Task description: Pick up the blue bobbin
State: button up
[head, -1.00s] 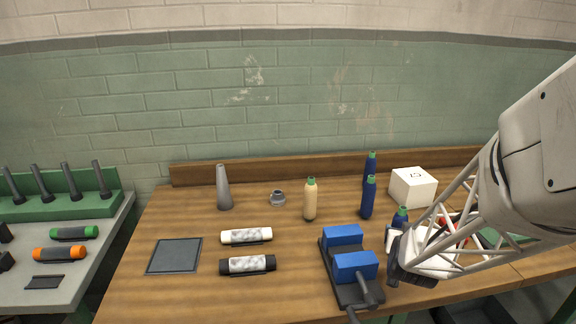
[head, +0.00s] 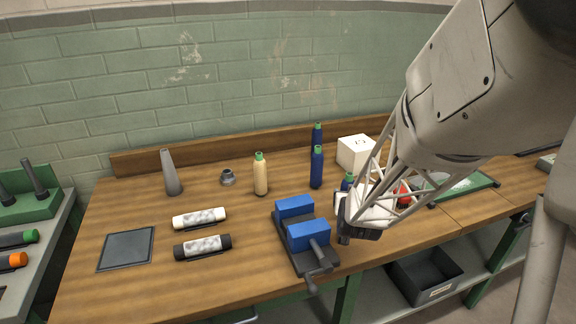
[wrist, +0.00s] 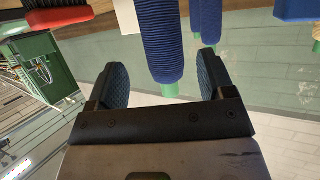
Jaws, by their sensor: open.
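Three blue bobbins with green tips stand upright on the bench: one at the back (head: 317,134), one just in front of it (head: 316,168), and one nearest my gripper (head: 347,181), partly hidden by it. My gripper (head: 346,226) is right of the vise, near the front of the bench. In the wrist view, my gripper (wrist: 162,80) is open, with a padded finger on either side of a blue ribbed bobbin (wrist: 161,38). Clear gaps show on both sides of it. Other blue bobbins (wrist: 209,22) show behind it. I cannot tell the depth between fingers and bobbin.
A blue-jawed vise (head: 307,235) stands left of my gripper. A cream bobbin (head: 260,175), grey cone (head: 170,174) and white box (head: 356,152) stand farther back. A red-tipped item (head: 404,193) and green-edged tray (head: 466,188) lie to the right.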

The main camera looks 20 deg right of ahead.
aim_at(349, 181)
jog(key=shift+w+f, duration=0.1)
jog(key=shift+w, duration=0.05)
jog(key=shift+x, duration=2.45)
jog(key=shift+a, duration=0.1)
jog(key=c, duration=1)
jog(key=shift+r, duration=1.75)
jog(key=shift+s+a+r, duration=0.15)
jog(key=shift+s, duration=0.1)
jog(key=s+a, duration=0.2)
jog(key=s, duration=0.2)
jog(key=s+a+r, duration=0.1)
jog(key=s, duration=0.4)
jog(key=s+a, duration=0.2)
jog(key=s, duration=0.3)
jog(key=shift+s+a+r, duration=0.1)
jog(key=shift+a+r, duration=0.1)
jog(key=shift+a, duration=0.1)
